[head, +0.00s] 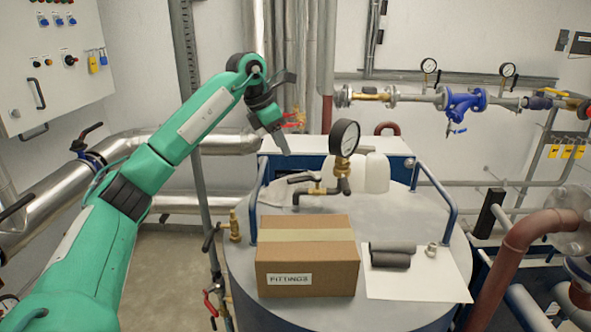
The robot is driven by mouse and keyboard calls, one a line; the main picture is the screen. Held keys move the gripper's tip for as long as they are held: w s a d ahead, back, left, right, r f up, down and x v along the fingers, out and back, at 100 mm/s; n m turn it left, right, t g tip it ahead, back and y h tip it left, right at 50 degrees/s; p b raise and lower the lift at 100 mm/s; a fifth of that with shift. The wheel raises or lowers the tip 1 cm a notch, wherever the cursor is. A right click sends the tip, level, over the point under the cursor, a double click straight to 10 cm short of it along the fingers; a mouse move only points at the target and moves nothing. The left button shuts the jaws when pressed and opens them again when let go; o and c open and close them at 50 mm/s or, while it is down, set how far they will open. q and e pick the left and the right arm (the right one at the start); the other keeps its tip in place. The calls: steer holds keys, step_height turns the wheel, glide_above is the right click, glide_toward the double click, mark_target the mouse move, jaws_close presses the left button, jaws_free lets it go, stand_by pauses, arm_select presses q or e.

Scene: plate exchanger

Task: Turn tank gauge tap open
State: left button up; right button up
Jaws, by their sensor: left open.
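The tank gauge (344,138), a round dial with a dark rim, stands on a pipe on top of the grey tank (400,205). Its tap (316,188) is a small brass body on the dark pipe left of the gauge. A dark lever (300,178) shows just above that pipe, pointing left; its exact setting is hard to tell. My left gripper (287,118) is open and empty, behind and above the tap, left of the gauge. It is apart from the lever. My right gripper is not in view.
A cardboard box labelled FITTINGS (306,262) stands on the tank top in front of the tap. Dark foam tubes (391,257) and a small fitting lie on a white sheet (425,285) to its right. Blue handrails (436,190) flank the tank top.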

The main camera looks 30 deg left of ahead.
mark_target(298, 177)
arm_select(q)
steer(key=p+x, duration=0.3)
steer(key=x, duration=0.5)
steer(key=shift+w+d+f, duration=0.15)
steer(key=shift+d+f, duration=0.05)
steer(key=shift+f, duration=0.15)
steer(key=shift+w+d+f, duration=0.15)
steer(key=shift+w+f, duration=0.05)
steer(key=shift+f, duration=0.4)
jaws_close()
